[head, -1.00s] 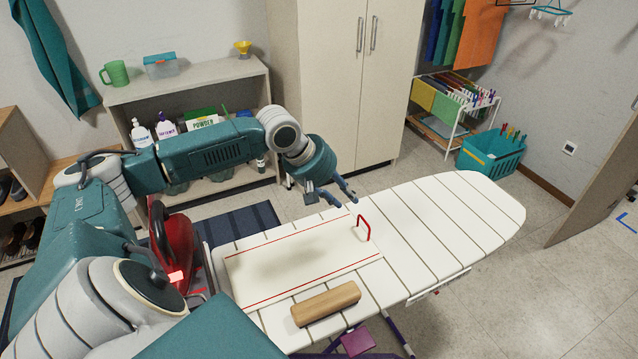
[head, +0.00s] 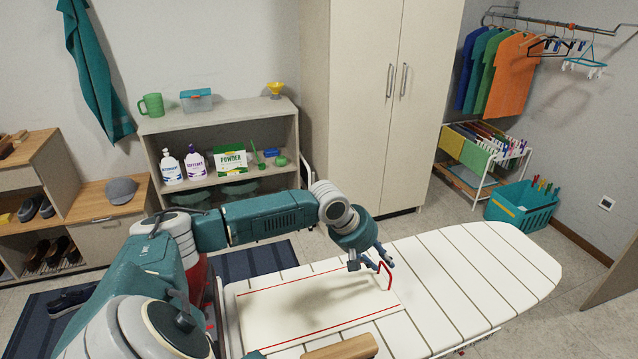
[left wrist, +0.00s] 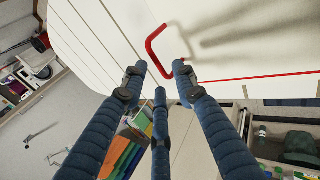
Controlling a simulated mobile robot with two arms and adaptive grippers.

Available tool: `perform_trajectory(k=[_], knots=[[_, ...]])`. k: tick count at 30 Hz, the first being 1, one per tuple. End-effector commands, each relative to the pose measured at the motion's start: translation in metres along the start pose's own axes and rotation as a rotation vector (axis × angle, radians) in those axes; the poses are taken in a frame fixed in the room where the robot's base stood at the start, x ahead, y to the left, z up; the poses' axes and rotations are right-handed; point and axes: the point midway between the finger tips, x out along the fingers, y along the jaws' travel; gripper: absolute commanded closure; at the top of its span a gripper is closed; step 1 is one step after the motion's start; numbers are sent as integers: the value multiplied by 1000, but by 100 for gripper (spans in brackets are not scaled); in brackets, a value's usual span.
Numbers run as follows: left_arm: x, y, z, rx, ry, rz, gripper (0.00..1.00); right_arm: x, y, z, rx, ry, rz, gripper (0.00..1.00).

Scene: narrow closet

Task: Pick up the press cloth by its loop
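The press cloth (head: 290,312) is a flat white sheet with red lines, lying on the white striped ironing board (head: 500,262). Its red loop (head: 389,277) stands up at the cloth's right edge; it also shows in the left wrist view (left wrist: 152,46). My left gripper (head: 371,259) is right at the loop, fingers spread. In the left wrist view my left gripper's fingertips (left wrist: 161,72) are apart, with the loop's near end between or just beyond them. I cannot tell whether they touch it. My right gripper is out of view.
A wooden block (head: 340,348) lies at the board's near edge. A shelf (head: 215,121) with bottles and a powder box stands behind my left arm, beside a tall cabinet (head: 350,100). A teal basket (head: 522,205) stands on the floor right. The board's right part is clear.

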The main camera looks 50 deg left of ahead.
Motion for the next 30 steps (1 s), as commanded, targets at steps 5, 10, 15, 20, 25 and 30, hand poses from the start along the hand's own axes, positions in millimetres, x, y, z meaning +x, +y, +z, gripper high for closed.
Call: perform_trajectory(k=[5,10,15,20,25,30], knots=[[26,0,1,-2,-2,0,72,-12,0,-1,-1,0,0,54],[36,-1,1,1,1,0,72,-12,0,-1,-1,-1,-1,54],[36,-2,1,2,1,-1,72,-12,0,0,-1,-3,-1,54],[36,-2,1,1,0,-1,100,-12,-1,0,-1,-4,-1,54],[36,-2,1,1,0,-1,100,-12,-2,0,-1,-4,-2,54],[36,-2,1,1,0,-1,100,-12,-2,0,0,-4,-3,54]])
